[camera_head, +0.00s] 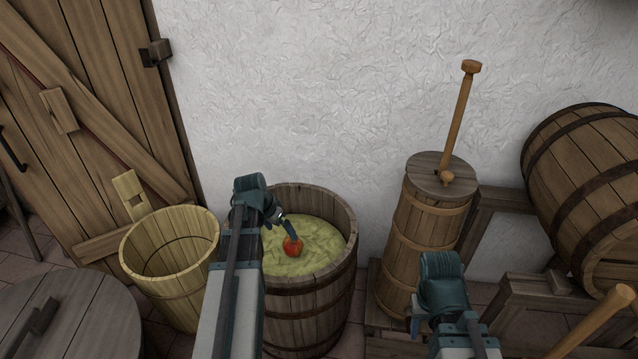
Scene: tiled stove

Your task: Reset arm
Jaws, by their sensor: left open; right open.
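My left arm reaches in from the bottom, and its gripper (283,219) hangs over the round wooden tub (310,298). A finger shows just above a red-orange apple-like fruit (292,246), which lies on the pale green contents of the tub. The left gripper is open; whether a finger touches the fruit I cannot tell. My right gripper (416,318) is at the lower right, in front of the wooden churn (412,235). It is open, and its fingers are mostly hidden by its own wrist. I see nothing in it.
An empty pale wooden bucket (178,292) stands left of the tub. A round wooden lid (80,312) is at the lower left. A large barrel (590,190) rests on a wooden stand (500,199) at right. A plank door (95,95) and white wall (330,90) close off the back.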

